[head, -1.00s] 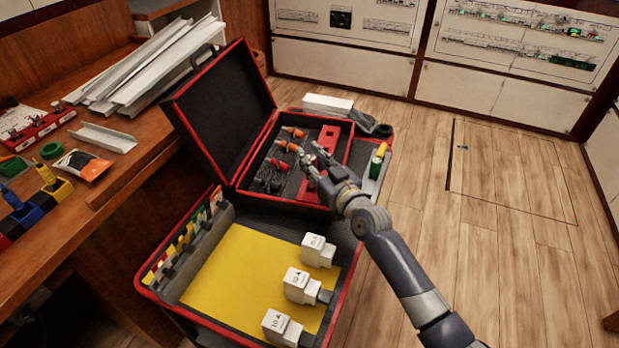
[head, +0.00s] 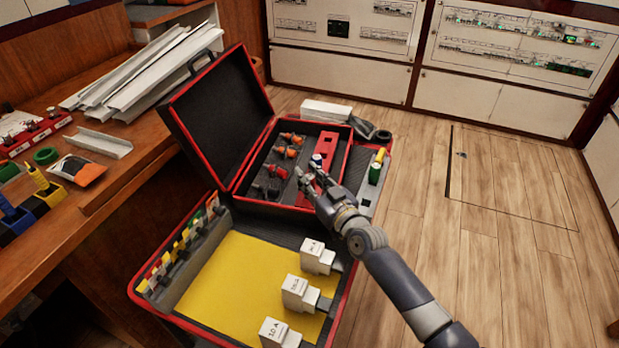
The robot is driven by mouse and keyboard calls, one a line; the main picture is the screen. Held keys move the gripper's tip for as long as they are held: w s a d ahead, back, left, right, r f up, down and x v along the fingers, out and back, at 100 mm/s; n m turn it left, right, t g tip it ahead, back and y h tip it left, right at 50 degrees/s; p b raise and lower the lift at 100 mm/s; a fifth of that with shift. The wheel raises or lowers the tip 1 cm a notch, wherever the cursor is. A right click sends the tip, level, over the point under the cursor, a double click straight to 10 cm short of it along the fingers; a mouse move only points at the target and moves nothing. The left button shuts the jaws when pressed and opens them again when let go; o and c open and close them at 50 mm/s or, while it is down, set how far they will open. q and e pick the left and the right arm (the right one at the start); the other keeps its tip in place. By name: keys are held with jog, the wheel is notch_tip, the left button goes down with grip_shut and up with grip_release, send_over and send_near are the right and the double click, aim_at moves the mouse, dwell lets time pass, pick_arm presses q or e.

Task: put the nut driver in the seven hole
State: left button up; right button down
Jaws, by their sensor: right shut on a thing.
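My right gripper (head: 312,170) is shut above the upper compartment of the open black and red case. It holds a small thing with a blue and white end (head: 317,159), apparently the nut driver; most of it is hidden by the fingers. Just below and behind the fingers is a red strip (head: 328,142) in the compartment's right part, probably the hole rack. The gripper covers part of this strip, and I cannot make out hole numbers or tell whether the held thing touches it. My left gripper is not in view.
Several orange- and red-handled tools (head: 291,139) lie in the compartment left of the strip. A yellow-and-green tool (head: 377,165) stands at the case's right edge. The raised lid (head: 222,115) stands at left.

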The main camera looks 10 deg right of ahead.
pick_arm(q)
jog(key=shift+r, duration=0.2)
pick_arm(e)
jog(key=shift+f, duration=0.1)
jog(key=c, duration=1.3)
grip_release()
jog(key=shift+c, duration=0.2)
pick_arm(q)
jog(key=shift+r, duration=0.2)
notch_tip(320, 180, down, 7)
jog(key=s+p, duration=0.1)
jog(key=p, duration=0.1)
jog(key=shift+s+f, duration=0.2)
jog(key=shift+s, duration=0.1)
pick_arm(e)
jog(key=v, duration=1.2)
